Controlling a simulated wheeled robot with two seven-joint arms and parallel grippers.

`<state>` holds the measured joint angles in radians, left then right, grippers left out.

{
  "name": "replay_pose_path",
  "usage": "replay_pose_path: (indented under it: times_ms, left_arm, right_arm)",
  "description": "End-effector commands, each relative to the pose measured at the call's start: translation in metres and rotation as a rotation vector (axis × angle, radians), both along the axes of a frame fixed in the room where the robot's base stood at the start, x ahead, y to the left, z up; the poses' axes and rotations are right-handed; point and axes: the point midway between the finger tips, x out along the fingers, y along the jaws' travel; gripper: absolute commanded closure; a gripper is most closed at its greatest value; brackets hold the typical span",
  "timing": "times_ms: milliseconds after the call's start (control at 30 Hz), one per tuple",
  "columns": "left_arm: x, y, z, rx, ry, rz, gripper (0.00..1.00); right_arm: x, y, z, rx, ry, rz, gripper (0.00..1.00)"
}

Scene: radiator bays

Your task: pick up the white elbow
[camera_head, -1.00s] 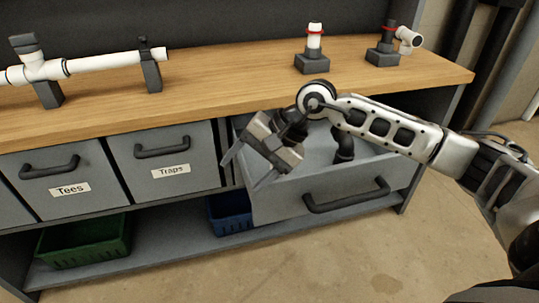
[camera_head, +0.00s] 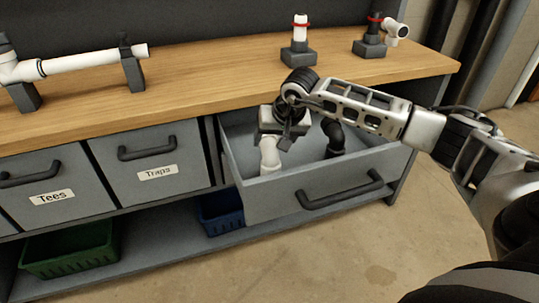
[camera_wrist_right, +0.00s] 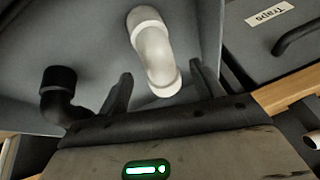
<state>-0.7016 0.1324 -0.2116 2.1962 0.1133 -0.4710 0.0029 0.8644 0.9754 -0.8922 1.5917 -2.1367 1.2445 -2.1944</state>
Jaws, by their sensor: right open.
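The white elbow (camera_head: 269,154) lies in the open grey drawer (camera_head: 262,201), in its left part. It also shows in the right wrist view (camera_wrist_right: 153,50), with its near end between the two dark fingers. My right gripper (camera_wrist_right: 158,85) is open over the elbow, with a finger on each side and a visible space to each. In the head view the gripper (camera_head: 272,138) points down into the drawer and hides the elbow's upper part. My left gripper is not in view.
A black elbow (camera_head: 333,138) lies in the same drawer, to the right; it also shows in the wrist view (camera_wrist_right: 60,95). The drawer walls stand close around. The wooden bench top (camera_head: 200,90) overhangs behind, bearing pipe stands (camera_head: 298,55).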

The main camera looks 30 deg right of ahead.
Motion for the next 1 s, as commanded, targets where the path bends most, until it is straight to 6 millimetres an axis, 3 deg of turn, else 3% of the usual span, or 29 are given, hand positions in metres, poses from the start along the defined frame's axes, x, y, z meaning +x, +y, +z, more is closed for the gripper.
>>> replay_pose_path:
  times_ms: [400, 667, 833, 1000]
  left_arm:
    - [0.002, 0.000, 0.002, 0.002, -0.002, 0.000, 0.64]
    - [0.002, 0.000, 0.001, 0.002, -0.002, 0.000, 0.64]
    - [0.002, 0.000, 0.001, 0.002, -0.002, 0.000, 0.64]
    - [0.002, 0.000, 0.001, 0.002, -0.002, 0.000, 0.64]
  right_arm:
    - [0.023, -0.002, -0.045, 0.003, 0.001, 0.000, 0.34]
    - [0.024, -0.002, -0.047, 0.001, 0.000, 0.001, 0.34]
    - [0.023, -0.002, -0.047, 0.001, 0.000, 0.001, 0.81]
    - [0.023, -0.002, -0.046, 0.002, 0.000, 0.001, 0.83]
